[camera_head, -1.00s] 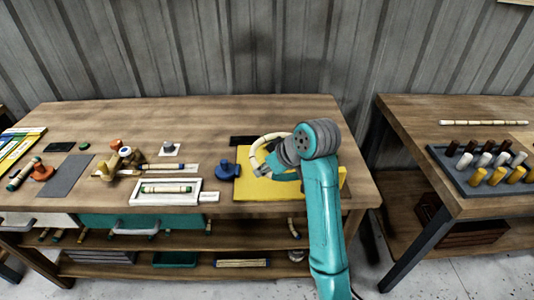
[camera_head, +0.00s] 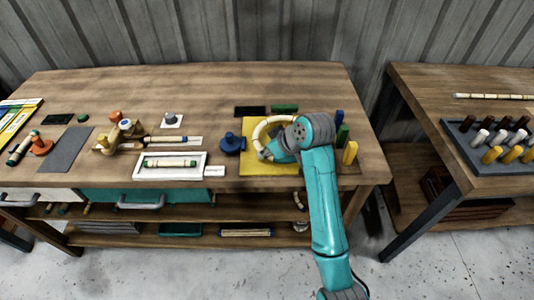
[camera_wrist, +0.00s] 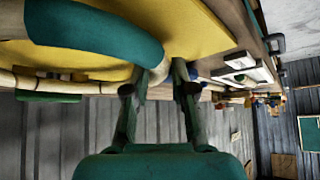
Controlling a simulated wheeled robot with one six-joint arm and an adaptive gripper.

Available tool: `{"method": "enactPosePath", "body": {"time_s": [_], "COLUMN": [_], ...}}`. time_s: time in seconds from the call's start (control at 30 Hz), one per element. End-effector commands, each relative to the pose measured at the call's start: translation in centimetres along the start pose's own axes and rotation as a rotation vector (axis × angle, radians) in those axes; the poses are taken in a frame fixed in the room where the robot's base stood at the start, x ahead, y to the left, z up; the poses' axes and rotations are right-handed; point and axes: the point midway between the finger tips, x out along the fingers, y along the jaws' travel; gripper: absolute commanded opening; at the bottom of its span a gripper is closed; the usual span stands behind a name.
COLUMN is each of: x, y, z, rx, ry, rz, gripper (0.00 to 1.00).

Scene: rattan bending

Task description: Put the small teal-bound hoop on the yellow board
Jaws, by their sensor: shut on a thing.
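My gripper (camera_head: 263,156) is shut on the small teal-bound hoop (camera_head: 258,132), a pale cane ring. In the wrist view the cane (camera_wrist: 160,71) runs between my fingers (camera_wrist: 158,90), and its thick teal binding (camera_wrist: 95,30) lies just to the left. The hoop is tilted over the yellow board (camera_head: 255,169), which also shows behind it in the wrist view (camera_wrist: 205,35). Whether the hoop touches the board cannot be told. My arm hides the hoop's right part and part of the board.
A blue round fixture (camera_head: 232,144) stands left of the board. Blue, green and yellow pegs (camera_head: 350,153) stand at its right. A black block (camera_head: 250,111) and a green block (camera_head: 285,108) lie behind it. A white tray (camera_head: 171,173) holds a cane piece. The back of the table is clear.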

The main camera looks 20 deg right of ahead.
Motion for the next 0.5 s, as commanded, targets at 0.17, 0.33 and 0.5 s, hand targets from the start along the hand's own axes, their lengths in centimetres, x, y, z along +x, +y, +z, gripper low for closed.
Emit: {"method": "enactPosePath", "body": {"time_s": [0.17,0.33,0.5], "x": [1.16,1.11,1.33], "y": [0.00,0.01,0.01], "z": [0.95,0.89,1.07], "rx": [-0.001,-0.001,-0.001], "ry": [0.000,0.001,0.000], "rz": [0.000,0.000,0.000], "gripper": [0.00,0.00,0.30]}}
